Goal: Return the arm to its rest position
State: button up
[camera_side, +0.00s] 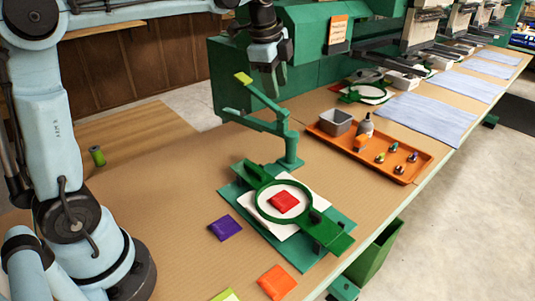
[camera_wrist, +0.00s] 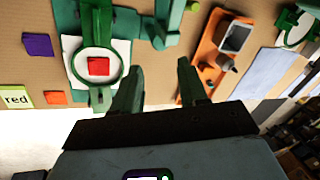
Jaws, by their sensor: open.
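My gripper (camera_side: 272,80) hangs at the top middle of the side view, above the table and clear of it. In the wrist view my gripper (camera_wrist: 157,85) shows two dark green fingers spread apart with nothing between them. A green hoop frame (camera_side: 258,205) lies on white cloth on a green plate in the side view. A red square patch (camera_side: 284,202) lies inside the hoop. It also shows in the wrist view (camera_wrist: 98,66).
A green post with an arm (camera_side: 290,145) stands behind the hoop, close below my gripper. An orange tray (camera_side: 400,165) holds a grey bin, a bottle and several small spools. Purple (camera_side: 225,228) and orange (camera_side: 277,282) patches lie nearby. A green spool (camera_side: 97,156) stands at left.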

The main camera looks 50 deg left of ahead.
jog(key=s+d+f+n+t, duration=0.2)
jog(key=s+d+f+n, duration=0.1)
jog(key=s+n, duration=0.3)
jog(key=s+d+f+n+t, duration=0.2)
jog(key=s+f+n, duration=0.3)
jog(key=s, duration=0.5)
jog(key=shift+s+d+f+n, duration=0.2)
jog(key=shift+d+f+n, duration=0.25)
jog(key=shift+n, duration=0.65)
jog(key=shift+r, duration=0.1)
